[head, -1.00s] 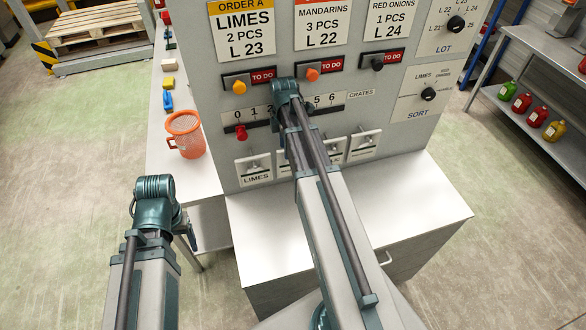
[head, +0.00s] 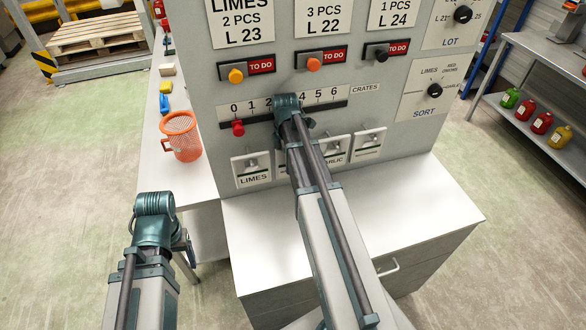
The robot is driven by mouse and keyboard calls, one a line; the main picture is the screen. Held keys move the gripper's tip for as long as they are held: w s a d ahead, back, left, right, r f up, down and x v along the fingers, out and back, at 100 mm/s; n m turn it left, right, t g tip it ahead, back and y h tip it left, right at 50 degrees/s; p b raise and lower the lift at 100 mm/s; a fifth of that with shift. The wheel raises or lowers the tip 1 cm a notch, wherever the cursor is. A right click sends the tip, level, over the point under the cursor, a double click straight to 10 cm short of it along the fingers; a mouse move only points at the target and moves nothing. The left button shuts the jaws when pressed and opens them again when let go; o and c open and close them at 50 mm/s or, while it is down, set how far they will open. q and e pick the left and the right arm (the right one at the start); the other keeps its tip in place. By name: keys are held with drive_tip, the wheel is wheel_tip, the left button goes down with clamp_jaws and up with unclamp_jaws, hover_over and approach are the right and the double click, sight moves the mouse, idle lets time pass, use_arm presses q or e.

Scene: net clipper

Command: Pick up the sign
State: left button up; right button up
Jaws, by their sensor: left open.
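Three red TO DO signs sit on the grey panel, at left (head: 261,66), middle (head: 334,55) and right (head: 398,47), each beside a knob. Above them are white order cards (head: 243,32), cut by the top edge. I cannot tell which of these is the task's sign. My left gripper (head: 187,248) is open at lower left, mostly hidden behind its wrist and apart from the panel. My right arm reaches up to the numbered slider strip; its gripper (head: 310,123) is almost wholly hidden behind the wrist, so its jaws cannot be read.
A red slider knob (head: 238,128) and several white switches (head: 251,170) are on the panel. A white cabinet top (head: 262,235) juts out below. An orange mesh basket (head: 181,137) stands on the white side table (head: 180,183). Bottles (head: 541,122) stand on a shelf at right.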

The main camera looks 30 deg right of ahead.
drive_tip(key=shift+f, duration=0.45)
use_arm(q)
drive_tip(key=shift+f, duration=0.3)
use_arm(e)
drive_tip(key=shift+r, duration=0.15)
clamp_jaws()
use_arm(q)
drive_tip(key=shift+r, duration=0.15)
use_arm(e)
drive_tip(key=shift+r, duration=0.15)
